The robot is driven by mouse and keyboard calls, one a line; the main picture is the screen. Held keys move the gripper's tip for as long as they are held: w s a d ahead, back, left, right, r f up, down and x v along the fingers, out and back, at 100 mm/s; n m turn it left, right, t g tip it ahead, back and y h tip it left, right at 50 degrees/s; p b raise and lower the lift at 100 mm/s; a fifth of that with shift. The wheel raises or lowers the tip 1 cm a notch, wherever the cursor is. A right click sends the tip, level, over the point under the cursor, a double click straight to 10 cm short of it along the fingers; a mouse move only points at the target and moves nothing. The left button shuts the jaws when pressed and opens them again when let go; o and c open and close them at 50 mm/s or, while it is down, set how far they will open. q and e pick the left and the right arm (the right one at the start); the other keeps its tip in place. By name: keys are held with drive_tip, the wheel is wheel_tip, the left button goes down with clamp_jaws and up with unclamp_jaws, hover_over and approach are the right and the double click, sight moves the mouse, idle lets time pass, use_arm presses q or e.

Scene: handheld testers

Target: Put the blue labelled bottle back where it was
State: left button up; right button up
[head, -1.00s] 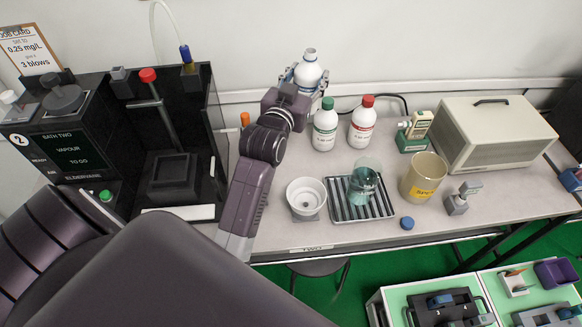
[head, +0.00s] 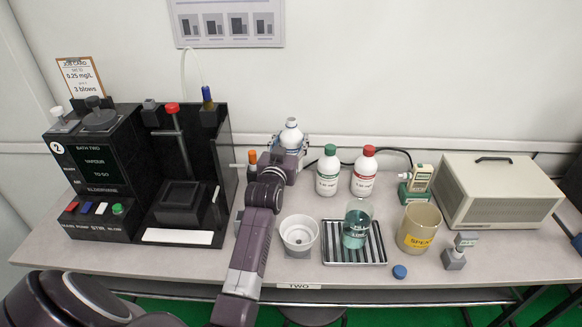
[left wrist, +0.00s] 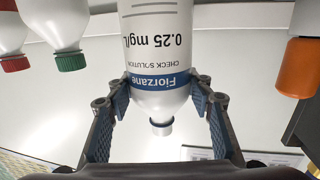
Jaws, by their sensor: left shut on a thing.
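The blue labelled bottle (head: 291,134) is white and upright in the head view, with an uncapped neck. It is at the back of the bench, left of the green-capped bottle (head: 328,173) and the red-capped bottle (head: 363,173). My left gripper (head: 289,147) is shut around it, and the arm hides its lower part. In the left wrist view the bottle (left wrist: 157,50) appears upside down, with "Fiorzane check solution 0.25 mg/L" on its label and the gripper's fingers (left wrist: 160,95) on both sides. Its base is out of view, so I cannot tell whether it touches the bench.
A white cup (head: 299,235), a ribbed tray (head: 340,254) with a beaker (head: 356,230), a tan beaker (head: 417,228) and a loose blue cap (head: 399,271) are in front.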

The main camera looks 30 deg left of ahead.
use_arm(q)
wheel_tip(320, 180, down, 5)
drive_tip(key=shift+r, duration=0.15)
drive_tip(key=shift+f, duration=2.1)
use_arm(e)
drive_tip(key=shift+d+f, duration=0.25)
drive_tip(key=shift+d, duration=0.45)
use_arm(q)
drive_tip(key=shift+b, duration=0.3)
use_arm(e)
drive_tip(key=shift+f, duration=0.1)
use_arm(q)
drive_tip(key=o, duration=1.6)
drive_tip(key=shift+f, duration=0.15)
drive_tip(key=shift+o, duration=0.2)
use_arm(e)
drive_tip(key=shift+a, duration=0.15)
use_arm(q)
drive_tip(key=shift+s+d, duration=0.25)
drive_tip(key=shift+s, duration=0.3)
drive_tip(key=v, duration=1.1)
